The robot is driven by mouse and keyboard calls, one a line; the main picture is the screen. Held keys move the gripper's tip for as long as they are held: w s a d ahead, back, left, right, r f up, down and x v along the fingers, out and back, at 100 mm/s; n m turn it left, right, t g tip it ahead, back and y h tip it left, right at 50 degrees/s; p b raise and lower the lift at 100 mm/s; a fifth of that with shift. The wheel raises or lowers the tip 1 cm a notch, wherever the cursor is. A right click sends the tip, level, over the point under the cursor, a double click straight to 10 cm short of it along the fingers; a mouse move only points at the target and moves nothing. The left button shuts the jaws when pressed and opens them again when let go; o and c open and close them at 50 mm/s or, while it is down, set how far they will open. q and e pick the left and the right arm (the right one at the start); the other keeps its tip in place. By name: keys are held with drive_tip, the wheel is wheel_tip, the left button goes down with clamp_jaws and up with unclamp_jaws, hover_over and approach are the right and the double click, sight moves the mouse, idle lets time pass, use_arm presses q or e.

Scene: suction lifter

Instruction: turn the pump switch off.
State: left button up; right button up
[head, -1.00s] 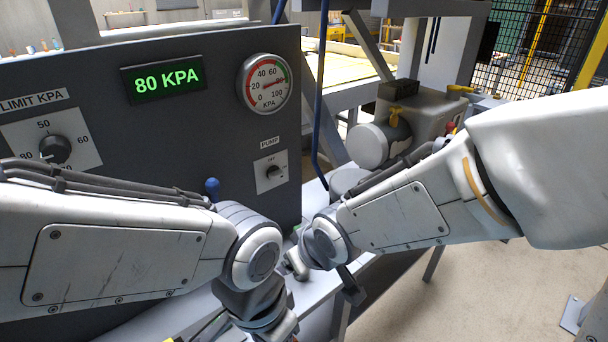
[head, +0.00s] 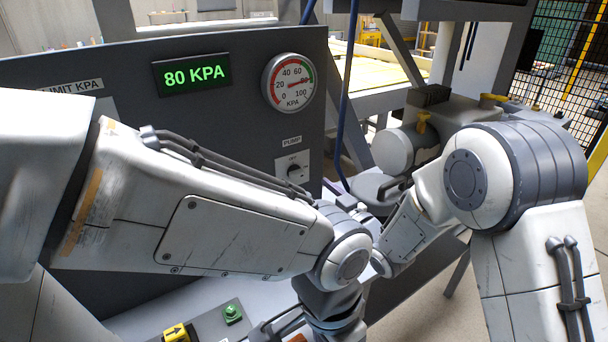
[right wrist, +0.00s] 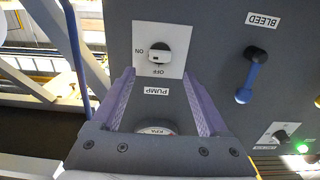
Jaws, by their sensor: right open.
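The pump switch (head: 294,171) is a small knob on a white plate on the dark panel, below its label. It also shows upside down in the right wrist view (right wrist: 158,54), with a light knob and ON and OFF marks. My right gripper (head: 338,186) is in front of the panel, just right of the switch, partly hidden by my left arm. In the right wrist view its purple fingers (right wrist: 157,74) are spread and empty, the switch beyond their tips. My left arm crosses the panel; its fingers are out of view.
The green display (head: 193,74) reads 80 KPA beside a round gauge (head: 289,83). A blue bleed lever (right wrist: 246,92) sits beside the pump switch in the right wrist view. A blue hose (head: 344,110) runs past the panel's right edge. A green button (head: 232,313) is below.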

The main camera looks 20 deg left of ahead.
sight(298, 177)
drive_tip(key=p+x, duration=0.1)
drive_tip(key=x, duration=0.6)
drive_tip(key=shift+w+a, duration=0.15)
drive_tip(key=shift+a, duration=0.05)
clamp_jaws()
drive_tip(key=shift+f+n+b, duration=0.15)
drive_tip(key=shift+n+b, duration=0.25)
drive_tip(key=shift+b, duration=0.1)
drive_tip(key=shift+a+f+n+b, duration=0.1)
drive_tip(key=shift+n+b, duration=8.6)
drive_tip(key=shift+b, duration=3.05)
